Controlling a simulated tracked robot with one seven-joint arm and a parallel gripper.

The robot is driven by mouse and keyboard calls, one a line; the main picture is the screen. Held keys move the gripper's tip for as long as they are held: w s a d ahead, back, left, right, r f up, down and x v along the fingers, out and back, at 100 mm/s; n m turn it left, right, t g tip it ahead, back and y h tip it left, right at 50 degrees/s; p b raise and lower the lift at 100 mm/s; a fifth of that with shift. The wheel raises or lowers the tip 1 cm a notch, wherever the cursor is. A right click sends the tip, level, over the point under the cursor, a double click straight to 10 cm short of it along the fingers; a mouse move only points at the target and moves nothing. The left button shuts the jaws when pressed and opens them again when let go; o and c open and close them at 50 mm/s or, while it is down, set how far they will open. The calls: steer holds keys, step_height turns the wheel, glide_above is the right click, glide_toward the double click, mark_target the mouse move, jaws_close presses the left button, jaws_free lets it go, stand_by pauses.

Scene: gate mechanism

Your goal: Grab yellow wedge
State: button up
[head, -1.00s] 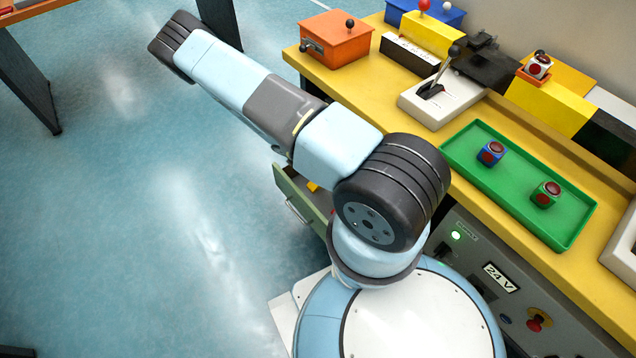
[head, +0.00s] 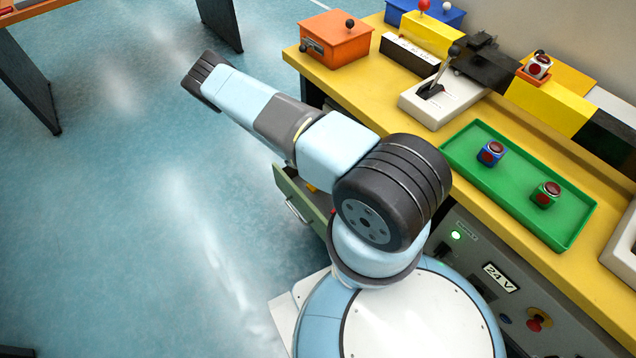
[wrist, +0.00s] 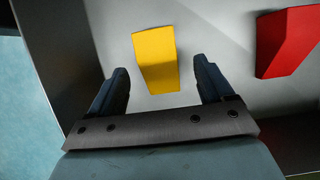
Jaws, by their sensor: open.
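The yellow wedge (wrist: 156,48) lies on the pale grey floor of a drawer in the wrist view. My gripper (wrist: 161,68) is open, with one dark finger to the left of the wedge's near part and one to the right. Gaps show between the fingers and the wedge, and the height between them is hard to tell. In the head view only a small yellow bit (head: 311,187) shows in the open green-fronted drawer (head: 296,205). My gripper is hidden there behind my arm.
A red wedge (wrist: 287,42) lies right of the yellow one. The drawer's dark side wall (wrist: 62,45) is close on the left. A yellow bench (head: 385,105) with a green tray (head: 572,222) and an orange box (head: 335,42) stands above the drawer.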

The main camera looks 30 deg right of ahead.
steer(key=shift+x, duration=2.25)
steer(key=shift+w, duration=0.15)
steer(key=shift+c, duration=0.3)
steer(key=c, duration=1.1)
